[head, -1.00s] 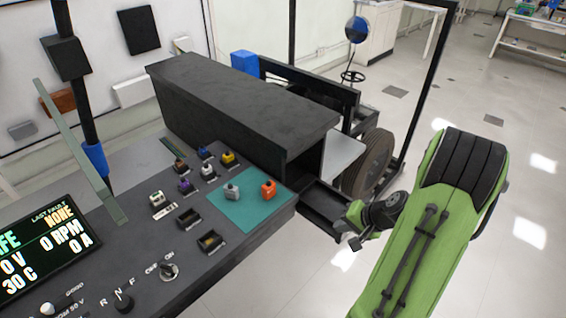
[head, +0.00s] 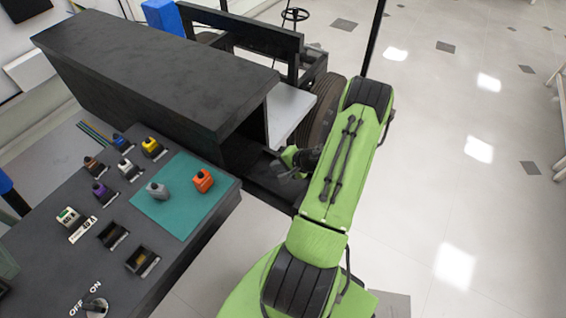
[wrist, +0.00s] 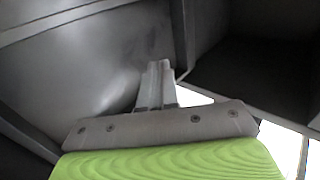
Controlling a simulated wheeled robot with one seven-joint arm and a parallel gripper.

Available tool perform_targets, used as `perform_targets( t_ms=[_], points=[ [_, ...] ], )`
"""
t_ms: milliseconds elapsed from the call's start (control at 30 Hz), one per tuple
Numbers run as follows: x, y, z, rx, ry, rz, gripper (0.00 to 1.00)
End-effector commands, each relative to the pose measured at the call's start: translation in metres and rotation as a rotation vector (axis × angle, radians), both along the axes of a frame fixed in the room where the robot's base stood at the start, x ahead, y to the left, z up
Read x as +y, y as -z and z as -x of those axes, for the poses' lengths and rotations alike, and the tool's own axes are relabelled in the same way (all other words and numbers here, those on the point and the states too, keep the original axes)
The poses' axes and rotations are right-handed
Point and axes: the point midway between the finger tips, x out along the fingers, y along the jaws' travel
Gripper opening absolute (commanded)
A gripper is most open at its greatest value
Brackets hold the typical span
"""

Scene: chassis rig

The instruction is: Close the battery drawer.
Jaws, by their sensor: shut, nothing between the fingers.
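The battery drawer (head: 262,184) is a black open tray that sticks out of the open end of the black battery box (head: 150,70), beside the control desk. My gripper (head: 278,170) is over the drawer in the head view, partly covered by my green arm. In the wrist view my gripper's two fingers (wrist: 158,72) are together with nothing between them. A dark grey surface fills the area ahead and left of the fingertips; it seems to be the drawer, but I cannot tell whether they touch it. The drawer's outer end is partly hidden by my arm.
The control desk (head: 75,240) stands at the left, with a teal mat (head: 165,212) carrying a grey and an orange plug-like part. A wheel (head: 322,105) and black frame stand behind the box. Open floor (head: 470,180) lies to the right.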

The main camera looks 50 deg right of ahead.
Motion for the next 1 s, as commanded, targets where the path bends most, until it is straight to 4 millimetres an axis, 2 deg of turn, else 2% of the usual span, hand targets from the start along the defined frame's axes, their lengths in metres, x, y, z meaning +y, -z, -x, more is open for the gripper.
perform_targets(
  t_ms=[133,300,433,800,1000],
  points=[
    [0.004,0.025,-0.024,-0.001,-0.004,0.000,0.00],
    [0.005,0.023,-0.053,-0.002,-0.004,0.003,0.00],
    [0.006,0.022,-0.063,0.000,-0.002,0.002,0.00],
    [0.006,0.022,-0.066,0.000,-0.001,0.001,0.00],
    [0.009,0.023,-0.096,-0.001,-0.008,0.004,0.00]
  ],
)
